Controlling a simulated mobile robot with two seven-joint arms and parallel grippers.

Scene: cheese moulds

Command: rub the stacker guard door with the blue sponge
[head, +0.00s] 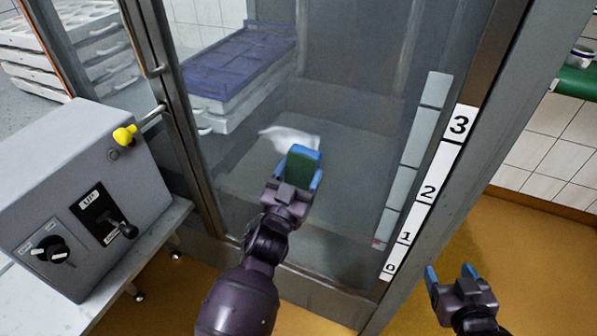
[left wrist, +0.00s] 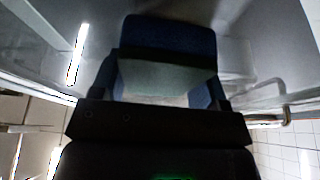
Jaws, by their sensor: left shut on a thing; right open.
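The stacker guard door (head: 355,170) is a large clear pane in a metal frame, filling the middle of the head view. A whitish smear (head: 285,133) shows on it just above my left gripper. My left gripper (head: 298,183) is shut on the blue sponge (head: 304,154), which has a green face. The sponge is held up at the pane; whether it touches is hard to tell. The sponge (left wrist: 168,37) also shows dark in the left wrist view, between the fingers. My right gripper (head: 451,275) is open and empty at the lower right, outside the door's frame.
A grey control box (head: 85,195) with a yellow-tipped knob (head: 125,135), a lever and a dial stands at left on a metal table. Behind the pane is a white tray stack with a blue top (head: 240,65). A numbered scale (head: 428,190) runs along the door's right side.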

